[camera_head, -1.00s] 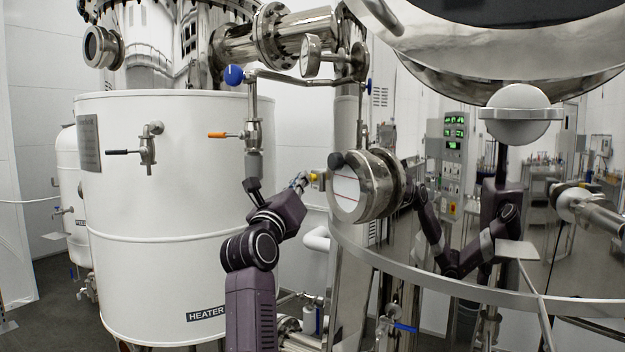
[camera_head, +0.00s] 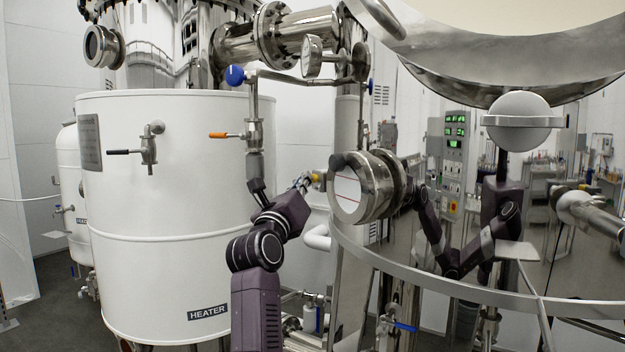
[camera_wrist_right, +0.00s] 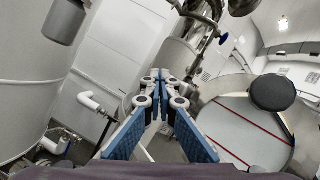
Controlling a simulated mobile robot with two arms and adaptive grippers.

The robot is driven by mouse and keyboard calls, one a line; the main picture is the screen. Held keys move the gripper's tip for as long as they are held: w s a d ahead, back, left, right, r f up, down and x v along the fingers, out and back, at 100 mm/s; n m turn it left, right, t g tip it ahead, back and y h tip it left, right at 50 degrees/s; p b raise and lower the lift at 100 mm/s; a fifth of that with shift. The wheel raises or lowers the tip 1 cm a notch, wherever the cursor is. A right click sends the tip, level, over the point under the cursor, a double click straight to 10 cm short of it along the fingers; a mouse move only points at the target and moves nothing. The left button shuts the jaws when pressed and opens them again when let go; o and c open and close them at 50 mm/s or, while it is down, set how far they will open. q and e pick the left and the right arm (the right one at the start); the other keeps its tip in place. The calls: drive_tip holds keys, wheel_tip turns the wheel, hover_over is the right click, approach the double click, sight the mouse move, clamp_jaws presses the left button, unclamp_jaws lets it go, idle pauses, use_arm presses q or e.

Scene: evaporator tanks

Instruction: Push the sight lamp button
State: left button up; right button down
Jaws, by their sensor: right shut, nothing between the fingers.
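My right gripper (camera_head: 312,181) is shut and empty. In the right wrist view the blue-padded fingers (camera_wrist_right: 163,76) come together at the tips. There, the sight glass with red lines (camera_wrist_right: 235,135) and its black round knob (camera_wrist_right: 273,92) are to the right of the fingers. My left gripper is not in view.
The white heater tank (camera_head: 165,270) stands left of my right arm. The polished vessel (camera_head: 460,205) on the right reflects my body. A metal rail (camera_head: 430,275) curves in front of it.

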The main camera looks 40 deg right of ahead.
drive_tip(key=shift+s+f, duration=0.1)
drive_tip(key=shift+a, duration=0.1)
drive_tip(key=a, duration=0.2)
drive_tip(key=a+b, duration=0.1)
drive_tip(key=a, duration=0.1)
drive_tip(key=w+a, duration=0.1)
drive_tip(key=a, duration=0.1)
drive_tip(key=shift+b, duration=0.35)
drive_tip(key=shift+d, duration=0.1)
idle(0.3)
